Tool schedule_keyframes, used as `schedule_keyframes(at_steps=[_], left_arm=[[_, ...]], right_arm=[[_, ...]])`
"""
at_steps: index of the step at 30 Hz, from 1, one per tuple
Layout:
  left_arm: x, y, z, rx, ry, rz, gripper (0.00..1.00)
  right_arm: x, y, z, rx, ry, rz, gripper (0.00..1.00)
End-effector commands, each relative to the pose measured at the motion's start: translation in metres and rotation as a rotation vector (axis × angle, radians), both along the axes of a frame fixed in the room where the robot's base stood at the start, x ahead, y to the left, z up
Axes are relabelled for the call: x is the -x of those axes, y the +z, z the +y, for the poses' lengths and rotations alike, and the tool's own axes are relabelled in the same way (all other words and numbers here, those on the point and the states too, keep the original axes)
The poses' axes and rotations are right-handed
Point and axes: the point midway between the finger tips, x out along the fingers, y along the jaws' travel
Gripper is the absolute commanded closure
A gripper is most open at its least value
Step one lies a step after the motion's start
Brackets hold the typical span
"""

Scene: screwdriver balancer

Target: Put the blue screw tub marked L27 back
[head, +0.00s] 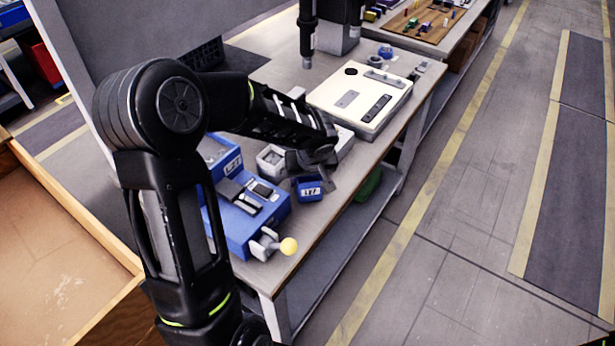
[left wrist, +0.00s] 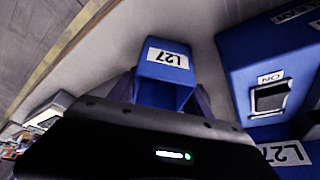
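The small blue tub marked L27 (head: 309,189) is at the table's front edge, right of the blue machine. In the left wrist view the tub (left wrist: 166,72) is between my left gripper's fingers (left wrist: 165,98), which appear to touch its sides. In the head view my left gripper (head: 312,176) is over the tub, partly hiding it. I cannot tell whether the tub touches the table. A larger blue container marked L27 (head: 229,166) stands behind the machine; its label also shows in the left wrist view (left wrist: 285,153). My right gripper is not in view.
The blue machine (head: 240,225) with a yellow knob (head: 289,246) fills the table's near end. A white box (head: 365,95) is farther back. My left arm hides part of the table.

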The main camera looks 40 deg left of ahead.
Motion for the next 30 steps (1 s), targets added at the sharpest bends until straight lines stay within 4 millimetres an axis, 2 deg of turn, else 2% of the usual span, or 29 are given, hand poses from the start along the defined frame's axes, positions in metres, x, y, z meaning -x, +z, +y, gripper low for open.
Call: schedule_keyframes(at_steps=[1, 7, 20, 26, 30], left_arm=[[0.0, 0.0, 0.0, 0.0, 0.0, 0.0, 0.39], [0.0, 0.0, 0.0, 0.0, 0.0, 0.0, 0.23], [0.001, 0.007, -0.001, -0.001, 0.0, -0.001, 0.22], [0.009, 0.036, -0.009, -0.001, 0.001, -0.003, 0.22], [0.017, 0.064, -0.018, -0.001, 0.0, -0.006, 0.22]], right_arm=[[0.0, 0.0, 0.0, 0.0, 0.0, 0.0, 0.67], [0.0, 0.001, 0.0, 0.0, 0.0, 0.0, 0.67], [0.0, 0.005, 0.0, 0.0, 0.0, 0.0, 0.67], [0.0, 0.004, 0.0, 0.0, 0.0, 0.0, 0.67], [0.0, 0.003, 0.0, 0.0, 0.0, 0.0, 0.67]])
